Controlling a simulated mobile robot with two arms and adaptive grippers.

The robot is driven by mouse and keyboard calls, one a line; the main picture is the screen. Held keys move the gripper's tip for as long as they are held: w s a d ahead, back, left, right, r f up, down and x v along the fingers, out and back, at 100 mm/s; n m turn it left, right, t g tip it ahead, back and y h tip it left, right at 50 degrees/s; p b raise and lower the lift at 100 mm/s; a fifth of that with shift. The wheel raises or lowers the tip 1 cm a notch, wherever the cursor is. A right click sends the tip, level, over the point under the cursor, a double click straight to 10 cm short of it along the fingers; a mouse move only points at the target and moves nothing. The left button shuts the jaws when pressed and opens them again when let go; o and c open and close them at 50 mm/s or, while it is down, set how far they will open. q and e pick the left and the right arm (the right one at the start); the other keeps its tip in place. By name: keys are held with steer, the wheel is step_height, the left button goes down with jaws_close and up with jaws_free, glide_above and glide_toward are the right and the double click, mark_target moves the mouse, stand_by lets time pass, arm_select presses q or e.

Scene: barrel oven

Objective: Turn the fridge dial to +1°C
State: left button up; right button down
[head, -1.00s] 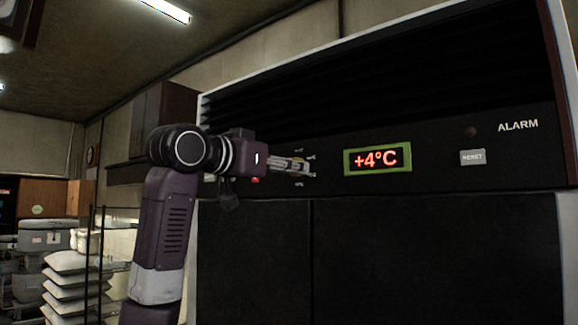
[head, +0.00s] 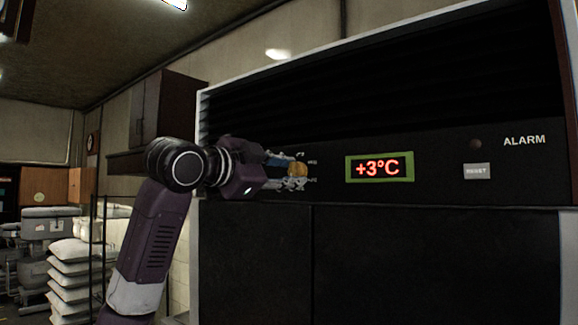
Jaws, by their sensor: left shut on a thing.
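The fridge dial (head: 297,170) is a small round yellowish-brown knob on the fridge's dark upper panel, left of the display. My left gripper (head: 291,171) comes in from the left and is shut on the dial, with one finger above it and one below. The fingers and wrist hide part of the dial and its markings. The green-framed display (head: 379,168) reads +3°C in red. My right gripper is not in view.
The grey reset button (head: 477,171) and the dark alarm lamp (head: 475,144) sit right of the display. The fridge doors (head: 430,262) are below. White sacks (head: 70,270) are stacked on the left.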

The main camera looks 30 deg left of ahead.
arm_select(q)
steer(key=shift+m, duration=0.5)
steer(key=shift+p, duration=0.3)
steer(key=o, duration=1.2)
steer(key=shift+c, duration=0.2)
steer(key=s, duration=1.2)
steer(key=shift+a, duration=0.45)
